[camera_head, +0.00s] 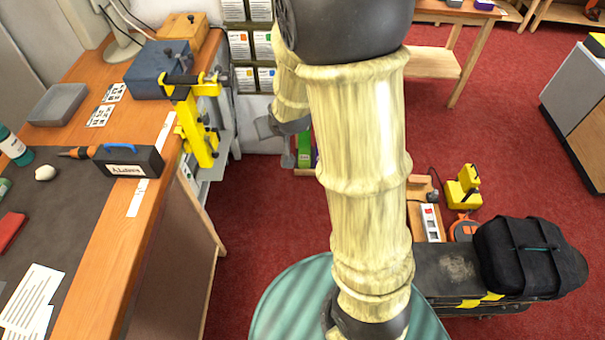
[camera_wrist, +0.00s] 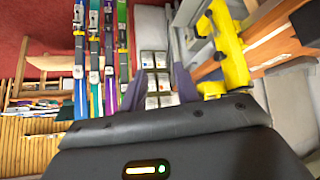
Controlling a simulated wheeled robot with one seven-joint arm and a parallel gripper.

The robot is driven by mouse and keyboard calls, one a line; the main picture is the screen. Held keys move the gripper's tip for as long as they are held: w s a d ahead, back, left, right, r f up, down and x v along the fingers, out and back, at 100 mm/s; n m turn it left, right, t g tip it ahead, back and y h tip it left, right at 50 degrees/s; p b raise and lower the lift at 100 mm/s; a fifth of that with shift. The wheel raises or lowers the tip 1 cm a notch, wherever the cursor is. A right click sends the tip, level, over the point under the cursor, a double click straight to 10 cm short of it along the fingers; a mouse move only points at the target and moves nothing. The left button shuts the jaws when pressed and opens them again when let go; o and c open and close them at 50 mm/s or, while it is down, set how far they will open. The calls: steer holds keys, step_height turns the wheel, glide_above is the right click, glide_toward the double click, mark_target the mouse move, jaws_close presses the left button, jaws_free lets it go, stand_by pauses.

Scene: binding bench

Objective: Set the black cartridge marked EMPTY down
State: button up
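The black cartridge (camera_head: 148,158) sits on the wooden bench in the head view, near its right edge. It has a blue handle on top and a white label reading EMPTY, which appears upside down. Nothing holds it. My gripper (camera_wrist: 160,88) shows two grey-purple fingers spread apart in the wrist view, with nothing between them. In the head view the gripper is partly hidden behind my arm, off the bench to the right of the cartridge and apart from it.
A yellow clamp (camera_head: 198,120) stands at the bench edge behind the cartridge. A blue box (camera_head: 155,72), a grey tray (camera_head: 58,104) and a dark mat (camera_head: 60,225) are on the bench (camera_head: 105,270). A white ball-like item (camera_head: 45,173) lies left of the cartridge. Red floor lies right.

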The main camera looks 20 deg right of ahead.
steer(key=s+g, duration=0.5)
steer(key=s, duration=1.1)
steer(key=shift+s+d+r+m, duration=0.3)
steer(key=shift+d+r, duration=0.05)
steer(key=shift+r, duration=0.1)
steer(key=shift+o, duration=0.2)
steer(key=shift+w, duration=0.1)
